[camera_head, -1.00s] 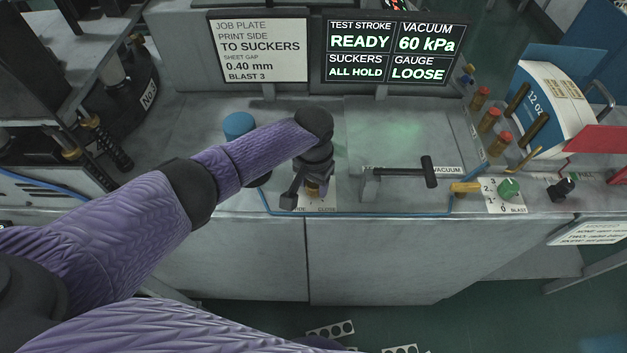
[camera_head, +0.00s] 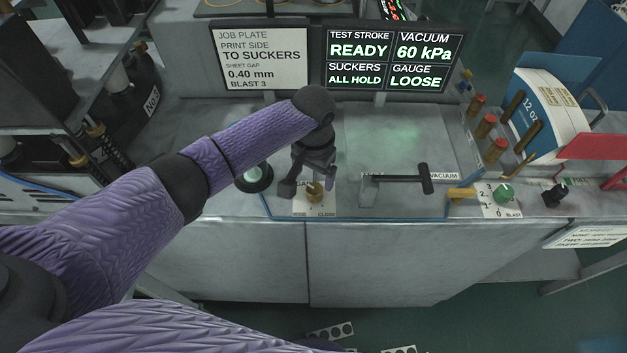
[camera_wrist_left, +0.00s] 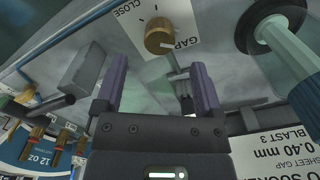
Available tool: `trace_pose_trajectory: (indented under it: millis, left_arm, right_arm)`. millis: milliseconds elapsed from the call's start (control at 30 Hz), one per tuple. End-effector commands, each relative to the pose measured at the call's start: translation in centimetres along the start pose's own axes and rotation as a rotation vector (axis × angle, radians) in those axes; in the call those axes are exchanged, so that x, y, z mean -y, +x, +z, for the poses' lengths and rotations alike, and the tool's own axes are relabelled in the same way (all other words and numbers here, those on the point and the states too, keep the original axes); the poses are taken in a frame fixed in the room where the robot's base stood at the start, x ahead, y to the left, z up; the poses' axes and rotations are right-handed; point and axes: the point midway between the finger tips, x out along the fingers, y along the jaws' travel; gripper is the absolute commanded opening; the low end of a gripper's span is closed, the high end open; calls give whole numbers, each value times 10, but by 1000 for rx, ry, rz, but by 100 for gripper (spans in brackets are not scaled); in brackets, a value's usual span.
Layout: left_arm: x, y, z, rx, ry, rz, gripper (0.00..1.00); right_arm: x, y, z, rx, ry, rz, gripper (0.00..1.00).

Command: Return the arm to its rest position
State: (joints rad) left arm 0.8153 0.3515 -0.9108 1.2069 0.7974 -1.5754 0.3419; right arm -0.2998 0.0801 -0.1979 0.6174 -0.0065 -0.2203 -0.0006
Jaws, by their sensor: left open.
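My left gripper (camera_head: 309,184) is open and empty over the bench, with its arm reaching in from the left. Its two purple-grey fingers show in the left wrist view (camera_wrist_left: 158,90). A brass gap knob (camera_head: 314,194) on a white plate sits just below the fingers in the head view. In the left wrist view the knob (camera_wrist_left: 159,37) lies beyond the fingertips, apart from them. My right gripper is not in view.
A black T-shaped handle (camera_head: 398,179) stands right of the gripper. A round dark-based fitting (camera_head: 255,177) is partly hidden by my forearm; the wrist view shows its blue handle (camera_wrist_left: 290,48). Two sign panels (camera_head: 392,56) stand behind. A green knob (camera_head: 503,193) is farther right.

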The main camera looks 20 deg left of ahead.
Motion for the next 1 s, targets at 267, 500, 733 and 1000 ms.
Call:
trace_pose_trajectory:
  millis: [267,500,733,1000]
  left_arm:
    - [0,-41,0,0,0,0,87]
    - [0,-41,0,0,0,0,87]
    - [-7,-36,4,-3,17,12,87]
    - [-80,7,79,-165,146,173,87]
  right_arm:
    - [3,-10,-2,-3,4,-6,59]
    - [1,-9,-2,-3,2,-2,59]
    - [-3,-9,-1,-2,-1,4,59]
    - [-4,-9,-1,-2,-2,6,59]
